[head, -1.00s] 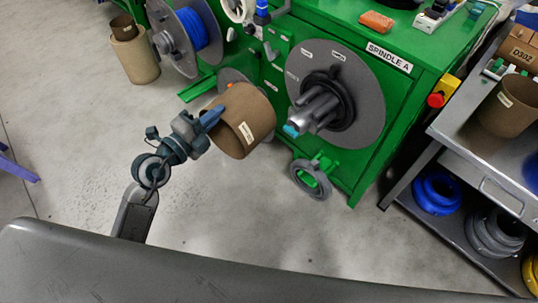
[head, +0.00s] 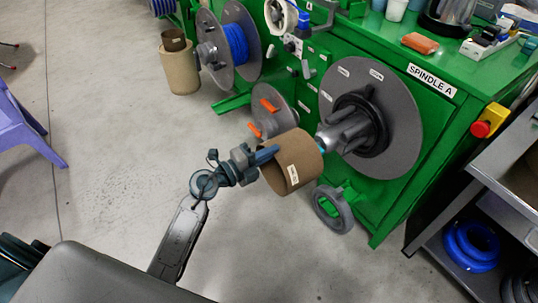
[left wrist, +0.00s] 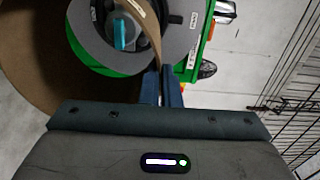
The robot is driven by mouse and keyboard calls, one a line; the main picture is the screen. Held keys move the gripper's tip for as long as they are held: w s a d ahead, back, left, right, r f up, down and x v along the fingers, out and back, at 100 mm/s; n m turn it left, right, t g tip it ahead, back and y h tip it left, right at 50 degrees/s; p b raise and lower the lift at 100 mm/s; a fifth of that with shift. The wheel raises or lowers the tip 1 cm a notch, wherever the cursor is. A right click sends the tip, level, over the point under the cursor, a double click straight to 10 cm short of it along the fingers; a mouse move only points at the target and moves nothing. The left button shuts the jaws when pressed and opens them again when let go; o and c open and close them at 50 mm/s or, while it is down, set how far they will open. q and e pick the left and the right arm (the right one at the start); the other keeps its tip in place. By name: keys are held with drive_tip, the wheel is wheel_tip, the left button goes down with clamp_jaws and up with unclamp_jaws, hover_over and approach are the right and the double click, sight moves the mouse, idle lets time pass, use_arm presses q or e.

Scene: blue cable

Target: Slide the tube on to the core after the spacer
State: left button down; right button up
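The tube (head: 292,172) is a brown cardboard cylinder with a small white label. My left gripper (head: 268,153) is shut on its near-end wall, and the left wrist view shows the fingertips (left wrist: 161,85) pinching that wall. The grey core (head: 343,133) sticks out of the Spindle A disc (head: 400,110), with a teal piece at its tip. A black ring (head: 372,112), possibly the spacer, sits around its base against the disc. The tube's far end is beside the core tip; I cannot tell if they overlap. The teal piece (left wrist: 120,34) shows through the tube in the left wrist view. My right gripper is out of view.
The green machine (head: 430,165) carries a handwheel (head: 333,210) below the core and a smaller disc with orange handles (head: 268,105) behind the tube. A blue cable reel (head: 235,45) stands at the back left. A metal shelf (head: 500,200) is at right.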

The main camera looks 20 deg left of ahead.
sight(307, 133)
use_arm(q)
drive_tip(key=shift+w+d+r, duration=0.1)
drive_tip(key=shift+w+d, duration=0.3)
drive_tip(key=shift+w, duration=0.1)
drive_tip(key=shift+w+d, duration=0.1)
drive_tip(key=shift+w, duration=0.1)
drive_tip(key=shift+w+d, duration=0.4)
drive_tip(key=shift+w, duration=0.1)
drive_tip(key=shift+p+x, duration=0.5)
drive_tip(key=shift+x, duration=0.95)
drive_tip(key=shift+w+d, duration=0.45)
drive_tip(key=shift+w, duration=0.1)
drive_tip(key=shift+p+x, duration=0.45)
drive_tip(key=shift+x, duration=5.6)
drive_tip(key=shift+w+d, duration=0.4)
drive_tip(key=shift+w, duration=0.05)
drive_tip(key=shift+w+d, duration=0.1)
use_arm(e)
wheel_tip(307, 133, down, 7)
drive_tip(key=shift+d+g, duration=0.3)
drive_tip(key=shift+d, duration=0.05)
